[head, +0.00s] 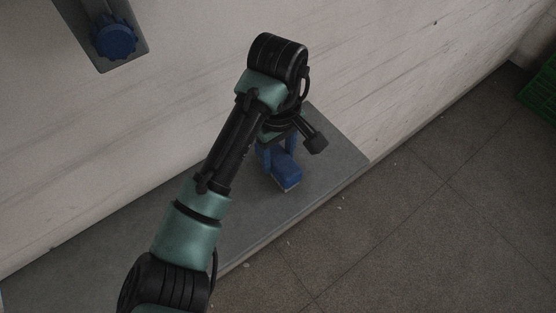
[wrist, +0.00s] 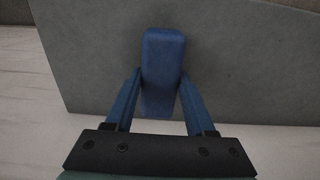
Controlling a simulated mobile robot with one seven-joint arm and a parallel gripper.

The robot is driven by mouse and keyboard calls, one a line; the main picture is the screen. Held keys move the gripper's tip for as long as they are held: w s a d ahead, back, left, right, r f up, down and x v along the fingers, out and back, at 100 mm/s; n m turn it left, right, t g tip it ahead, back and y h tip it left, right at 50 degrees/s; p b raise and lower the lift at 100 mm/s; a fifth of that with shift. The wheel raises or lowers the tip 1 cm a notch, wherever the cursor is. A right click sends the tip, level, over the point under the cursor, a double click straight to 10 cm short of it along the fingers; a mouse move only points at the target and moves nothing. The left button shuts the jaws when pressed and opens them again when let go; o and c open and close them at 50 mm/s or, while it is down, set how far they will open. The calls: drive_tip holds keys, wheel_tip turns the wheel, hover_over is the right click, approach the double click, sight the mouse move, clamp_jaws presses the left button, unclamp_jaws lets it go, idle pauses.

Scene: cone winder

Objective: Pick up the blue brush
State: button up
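The blue brush (head: 287,172) lies on the grey slab, with a pale strip along its lower edge. In the wrist view the brush (wrist: 163,58) is upright in the picture, at the centre. My gripper (head: 277,158) is over the near part of the brush, pointing down. In the wrist view its two blue fingers (wrist: 161,80) are apart, one on each side of the brush. A narrow gap seems to show beside the brush, and a firm grip is not visible. The fingers and wrist partly hide the brush in the head view.
The grey slab (head: 325,160) runs along a pale wall (head: 390,70) and ends at an edge above the tiled floor (head: 390,235). A blue knob (head: 113,38) sits on a grey bracket at upper left. A green crate (head: 541,92) stands at far right.

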sight(278, 156)
clamp_jaws()
wheel_tip(278, 156, up, 10)
drive_tip(key=shift+p, duration=0.9)
